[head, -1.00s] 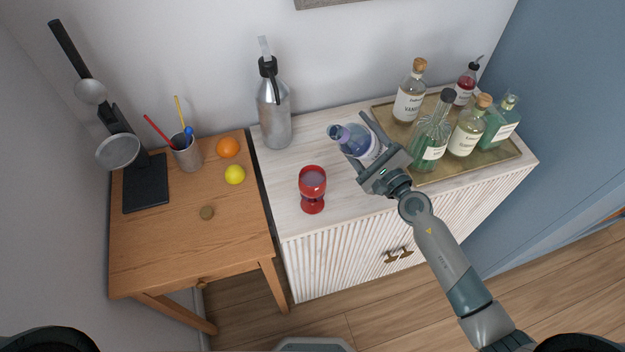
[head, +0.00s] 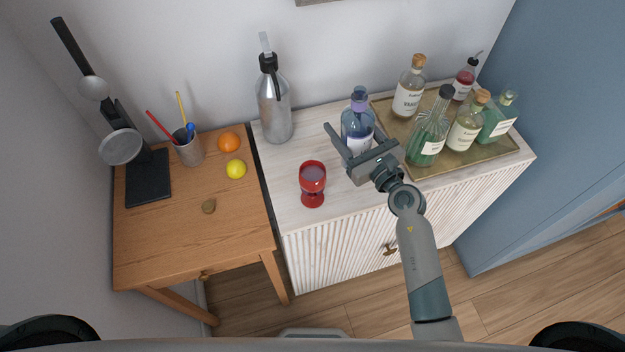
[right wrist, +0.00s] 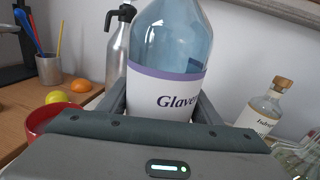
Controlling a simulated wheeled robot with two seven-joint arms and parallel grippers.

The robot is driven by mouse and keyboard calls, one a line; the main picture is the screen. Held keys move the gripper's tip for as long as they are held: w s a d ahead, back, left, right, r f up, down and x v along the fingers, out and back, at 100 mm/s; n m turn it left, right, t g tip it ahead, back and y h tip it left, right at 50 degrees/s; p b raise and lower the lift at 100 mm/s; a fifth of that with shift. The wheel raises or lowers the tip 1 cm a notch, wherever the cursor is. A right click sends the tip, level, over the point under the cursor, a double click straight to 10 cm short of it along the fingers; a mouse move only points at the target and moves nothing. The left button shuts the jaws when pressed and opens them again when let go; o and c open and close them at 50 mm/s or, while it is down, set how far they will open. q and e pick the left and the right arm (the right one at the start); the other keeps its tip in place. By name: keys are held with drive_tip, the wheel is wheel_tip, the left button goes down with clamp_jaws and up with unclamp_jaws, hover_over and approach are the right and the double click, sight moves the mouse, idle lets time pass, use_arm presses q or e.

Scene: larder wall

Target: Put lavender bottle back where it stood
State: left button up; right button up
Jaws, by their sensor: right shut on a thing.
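The lavender bottle (head: 357,118) is blue glass with a purple neck and a white label. It stands about upright over the white cabinet top (head: 290,215), between the red goblet and the brass tray. My right gripper (head: 354,136) is shut on its body. I cannot tell whether its base touches the cabinet. In the right wrist view the bottle (right wrist: 172,45) is between the fingers, its purple-edged label partly readable as "Glaver"; its base is hidden by the gripper. My left gripper is not in view.
The brass tray (head: 437,171) holds several bottles just right of the held bottle. The red goblet (head: 312,180) stands close on the left, and a steel siphon (head: 274,108) stands at the back left. Bare cabinet top lies between siphon and bottle. A wooden table (head: 165,245) adjoins on the left.

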drive_tip(key=shift+s+a+r+m, duration=0.15)
drive_tip(key=shift+r+m, duration=0.35)
drive_tip(key=shift+r, duration=0.6)
